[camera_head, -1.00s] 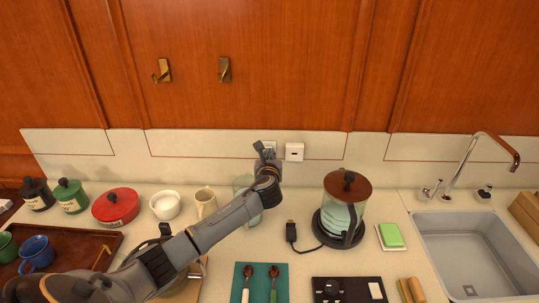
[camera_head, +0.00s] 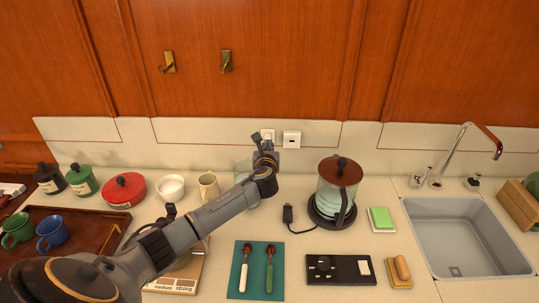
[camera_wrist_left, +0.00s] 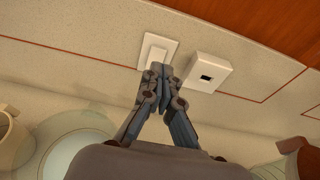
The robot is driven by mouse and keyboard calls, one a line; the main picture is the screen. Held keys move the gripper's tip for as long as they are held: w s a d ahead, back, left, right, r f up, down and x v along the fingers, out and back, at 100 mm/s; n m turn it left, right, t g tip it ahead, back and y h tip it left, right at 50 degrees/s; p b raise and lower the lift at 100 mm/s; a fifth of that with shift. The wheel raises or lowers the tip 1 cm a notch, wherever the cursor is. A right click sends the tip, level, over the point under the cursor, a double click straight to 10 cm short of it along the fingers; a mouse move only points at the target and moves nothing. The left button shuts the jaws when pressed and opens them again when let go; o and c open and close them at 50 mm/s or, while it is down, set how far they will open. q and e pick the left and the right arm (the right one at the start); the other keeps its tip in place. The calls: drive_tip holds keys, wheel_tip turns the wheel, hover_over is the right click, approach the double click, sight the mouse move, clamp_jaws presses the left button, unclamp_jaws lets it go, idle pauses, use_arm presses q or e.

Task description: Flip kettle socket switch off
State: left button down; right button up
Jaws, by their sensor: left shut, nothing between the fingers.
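A white switch plate with a rocker (camera_wrist_left: 156,53) is on the backsplash; a part of it shows behind my gripper in the head view (camera_head: 268,133). A white socket with a dark square opening (camera_head: 291,139) is to its right, also in the left wrist view (camera_wrist_left: 208,73). My left gripper (camera_head: 259,139) is shut and empty, its fingertips (camera_wrist_left: 160,72) at the lower edge of the switch plate. I cannot tell whether they touch it. The glass kettle with a brown lid (camera_head: 337,190) stands on its dark base. Its black plug (camera_head: 288,213) lies on the counter. My right gripper is not in view.
A clear glass (camera_head: 243,171) stands behind my left forearm. A cream mug (camera_head: 208,185), white bowl (camera_head: 171,187) and red pot (camera_head: 124,190) are further left. A teal mat with two spoons (camera_head: 237,283) lies in front. The sink (camera_head: 463,235) is at right.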

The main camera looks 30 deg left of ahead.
use_arm(q)
drive_tip(key=s+d+r+b, duration=0.1)
drive_tip(key=s+d+r, duration=0.3)
drive_tip(key=s, duration=0.3)
drive_tip(key=shift+s+d, duration=0.2)
drive_tip(key=shift+d, duration=0.05)
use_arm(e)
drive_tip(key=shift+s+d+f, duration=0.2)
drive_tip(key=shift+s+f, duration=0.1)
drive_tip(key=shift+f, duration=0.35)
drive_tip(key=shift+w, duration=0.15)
use_arm(q)
drive_tip(key=shift+f, duration=0.1)
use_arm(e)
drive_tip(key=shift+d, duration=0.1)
